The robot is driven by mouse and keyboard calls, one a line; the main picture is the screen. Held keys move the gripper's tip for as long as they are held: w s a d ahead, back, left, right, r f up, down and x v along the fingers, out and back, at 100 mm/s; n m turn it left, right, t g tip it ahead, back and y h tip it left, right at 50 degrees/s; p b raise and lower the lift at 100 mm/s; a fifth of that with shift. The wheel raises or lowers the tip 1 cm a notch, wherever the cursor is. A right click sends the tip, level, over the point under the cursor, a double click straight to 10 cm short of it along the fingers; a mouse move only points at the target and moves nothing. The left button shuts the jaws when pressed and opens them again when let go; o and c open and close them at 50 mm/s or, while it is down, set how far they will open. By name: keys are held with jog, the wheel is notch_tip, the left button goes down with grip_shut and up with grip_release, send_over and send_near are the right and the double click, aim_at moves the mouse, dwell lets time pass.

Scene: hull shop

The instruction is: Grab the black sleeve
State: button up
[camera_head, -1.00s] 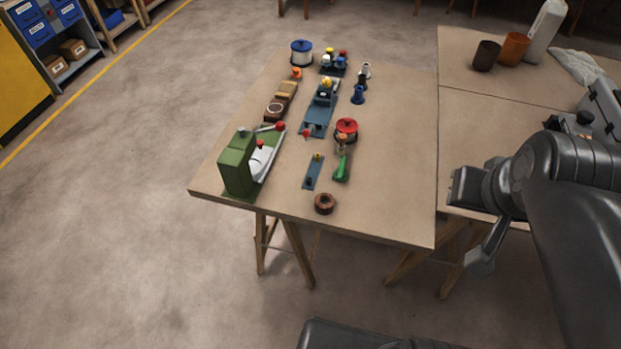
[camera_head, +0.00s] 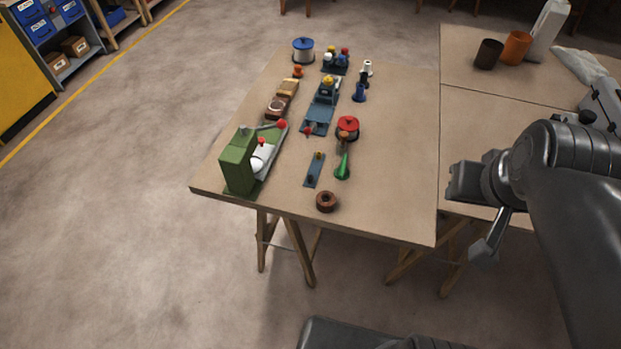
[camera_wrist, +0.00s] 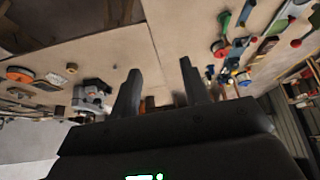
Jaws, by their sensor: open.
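The black sleeve (camera_head: 363,80) is a small dark piece on the left table, in a short row at its right side. It stands between a white sleeve (camera_head: 367,68) behind it and a blue sleeve (camera_head: 359,93) in front. My gripper (camera_head: 456,181) is well apart from it, above the seam side of the right table, nearer the front. In the wrist view my gripper (camera_wrist: 160,68) shows two spread fingers with nothing held between them. I cannot pick out the black sleeve surely in the wrist view.
A green machine (camera_head: 238,163) with a red-knobbed lever stands at the left table's front left. A red-topped spool (camera_head: 347,128), green-handled tool (camera_head: 343,165) and brown ring (camera_head: 326,202) lie nearer me. Dark (camera_head: 488,54) and orange (camera_head: 516,48) cups stand on the right table.

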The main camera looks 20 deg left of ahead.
jog(key=w+a+f+n+g, duration=0.1)
jog(key=w+a+n+g, duration=0.1)
jog(key=w+a+n, duration=0.6)
jog(key=n+g, duration=0.4)
jog(key=n, duration=1.8)
send_over(310, 177)
jog(key=f, duration=2.3)
jog(key=shift+w+f, duration=0.4)
jog(key=f, duration=0.3)
jog(key=s+f, duration=0.1)
jog(key=f, duration=0.1)
jog(key=shift+f, duration=0.35)
jog(key=shift+w, duration=0.1)
jog(key=shift+c, duration=0.5)
grip_shut()
